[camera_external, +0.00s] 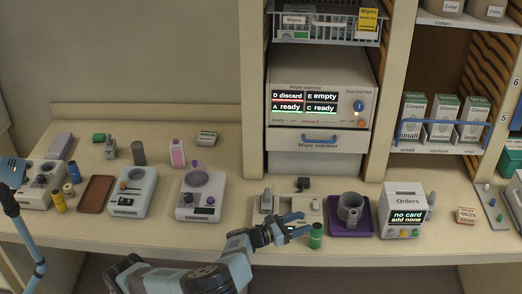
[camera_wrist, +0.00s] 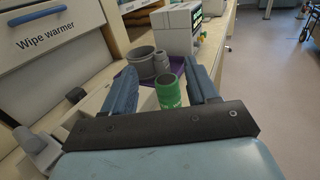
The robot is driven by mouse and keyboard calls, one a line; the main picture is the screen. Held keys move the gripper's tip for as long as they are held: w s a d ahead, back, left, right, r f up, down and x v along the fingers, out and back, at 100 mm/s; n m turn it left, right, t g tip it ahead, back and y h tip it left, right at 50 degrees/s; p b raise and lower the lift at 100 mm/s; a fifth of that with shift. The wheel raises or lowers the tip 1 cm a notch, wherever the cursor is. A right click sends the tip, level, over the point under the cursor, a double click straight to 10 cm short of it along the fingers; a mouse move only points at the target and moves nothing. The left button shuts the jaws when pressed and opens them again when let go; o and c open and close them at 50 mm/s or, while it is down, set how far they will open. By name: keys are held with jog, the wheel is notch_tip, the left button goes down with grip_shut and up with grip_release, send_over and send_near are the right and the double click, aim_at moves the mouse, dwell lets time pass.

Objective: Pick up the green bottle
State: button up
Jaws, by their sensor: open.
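A green bottle (camera_external: 316,236) stands upright near the front edge of the counter in the external view. In the wrist view the green bottle (camera_wrist: 168,91) shows between my two fingers, with its lower part hidden behind my gripper's dark plate. My gripper (camera_external: 297,226) is open, with its fingers pointing right toward the bottle. In the wrist view my gripper (camera_wrist: 164,88) has one finger on each side of the bottle, with visible gaps. I cannot tell whether the bottle is fully between the fingertips in depth.
A purple tray (camera_external: 367,228) with a grey mug (camera_external: 350,208) stands just right of the bottle. The Orders box (camera_external: 402,211) is further right. Small grey switch stands (camera_external: 265,204) are behind my gripper. The wipe warmer (camera_external: 318,90) rises at the back. The counter's front edge is close.

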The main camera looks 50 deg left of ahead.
send_near(311, 238)
jog(key=x, duration=0.4)
jog(key=shift+w+f, duration=0.15)
jog(key=shift+w, duration=0.15)
jog(key=shift+x, duration=3.75)
jog(key=shift+a, duration=0.1)
jog(key=shift+c, duration=0.2)
jog(key=c, duration=0.8)
